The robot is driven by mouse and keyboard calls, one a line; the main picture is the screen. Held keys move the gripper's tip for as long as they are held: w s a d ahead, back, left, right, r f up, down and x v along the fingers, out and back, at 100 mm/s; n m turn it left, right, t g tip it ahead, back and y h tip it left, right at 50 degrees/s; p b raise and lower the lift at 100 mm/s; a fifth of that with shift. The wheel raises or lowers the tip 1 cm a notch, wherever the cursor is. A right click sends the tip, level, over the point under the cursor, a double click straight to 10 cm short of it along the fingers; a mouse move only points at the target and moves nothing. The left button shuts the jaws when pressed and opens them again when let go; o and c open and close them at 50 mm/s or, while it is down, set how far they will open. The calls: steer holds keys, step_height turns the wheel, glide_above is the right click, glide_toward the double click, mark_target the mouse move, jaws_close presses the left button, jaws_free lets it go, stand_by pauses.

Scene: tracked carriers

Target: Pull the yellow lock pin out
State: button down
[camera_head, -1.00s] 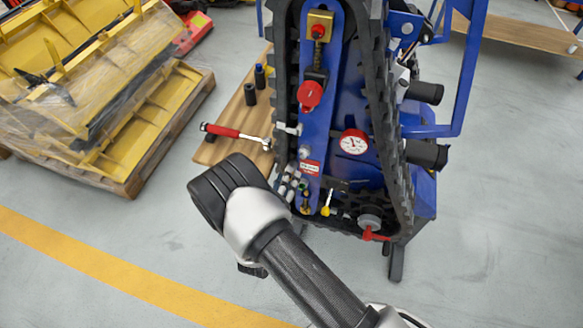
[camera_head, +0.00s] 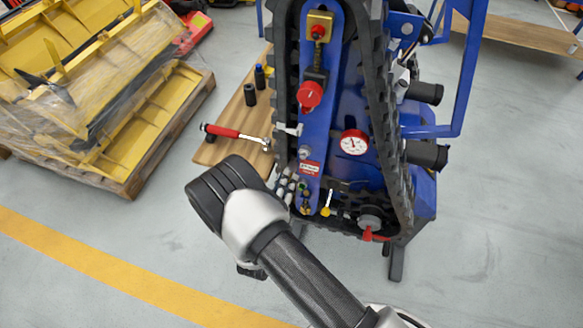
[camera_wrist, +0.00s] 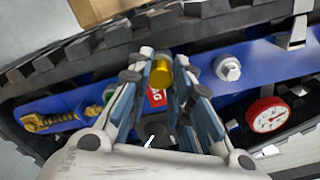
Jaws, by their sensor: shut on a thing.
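The yellow lock pin (camera_wrist: 161,72) shows in the wrist view as a short yellow cylinder between my fingertips, in front of the blue plate of the tracked carrier (camera_wrist: 120,95). My gripper (camera_wrist: 160,75) is shut on it. A red label (camera_wrist: 155,96) shows behind, between the fingers. In the head view my gripper (camera_head: 288,184) is at the lower left of the blue plate (camera_head: 322,130), partly hidden by my wrist. I cannot make out the held pin there. How far it sits in its hole cannot be seen.
Near my fingers are a hex bolt (camera_wrist: 227,67), a brass fitting (camera_wrist: 45,120) and a red-rimmed gauge (camera_wrist: 268,115). Black track (camera_head: 282,90) borders the plate. A red-handled wrench (camera_head: 235,133) lies to the left. A yellow knob (camera_head: 326,212) sits low on the carrier. Floor is clear at right.

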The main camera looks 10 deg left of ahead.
steer(key=s, duration=0.8)
steer(key=shift+s+a+p, duration=0.15)
steer(key=shift+a+p, duration=0.2)
stand_by(1.3)
steer(key=s, duration=0.3)
steer(key=shift+s+a, duration=0.1)
steer(key=shift+s, duration=0.2)
stand_by(0.4)
steer(key=c, duration=2)
jaws_free()
steer(key=shift+c, duration=0.2)
jaws_close()
